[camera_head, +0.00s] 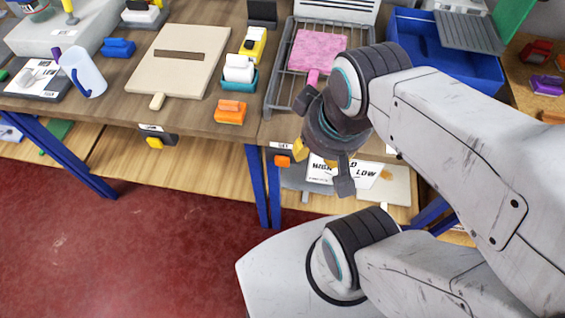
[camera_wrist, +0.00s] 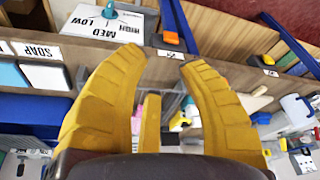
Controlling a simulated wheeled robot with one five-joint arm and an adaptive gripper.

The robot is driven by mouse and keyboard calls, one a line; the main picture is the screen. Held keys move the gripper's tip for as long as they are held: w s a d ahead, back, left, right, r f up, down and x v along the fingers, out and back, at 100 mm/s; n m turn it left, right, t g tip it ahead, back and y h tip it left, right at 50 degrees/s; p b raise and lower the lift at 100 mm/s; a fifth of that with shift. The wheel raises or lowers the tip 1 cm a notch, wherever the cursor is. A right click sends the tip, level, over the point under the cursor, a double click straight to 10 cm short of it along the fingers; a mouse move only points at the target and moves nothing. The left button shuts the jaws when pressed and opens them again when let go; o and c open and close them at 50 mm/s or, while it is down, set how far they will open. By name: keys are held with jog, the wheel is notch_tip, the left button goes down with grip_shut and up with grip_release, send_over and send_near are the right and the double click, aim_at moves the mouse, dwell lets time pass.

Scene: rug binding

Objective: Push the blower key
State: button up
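Two small keys sit on dark plates on the table's front edge, each under a small white label. The orange key (camera_head: 282,160) is just left of my gripper (camera_head: 322,168) in the head view; the yellow key (camera_head: 155,143) is farther left. The labels are too small to read surely, so I cannot tell which is the blower key. In the wrist view, which is upside down, the orange key (camera_wrist: 172,39) shows beyond the tips of my gripper (camera_wrist: 160,62), and the yellow key (camera_wrist: 268,59) is at the right. My yellow fingers are apart with nothing held.
A HIGH-MED-LOW dial plate (camera_head: 337,171) lies on the shelf below the edge. Above are a wire rack (camera_head: 278,92) with a pink cloth (camera_head: 318,49), an orange block (camera_head: 230,112), and a blue bin (camera_head: 408,52). Red floor (camera_head: 130,250) in front is clear.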

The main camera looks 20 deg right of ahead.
grip_shut()
dwell(1.4)
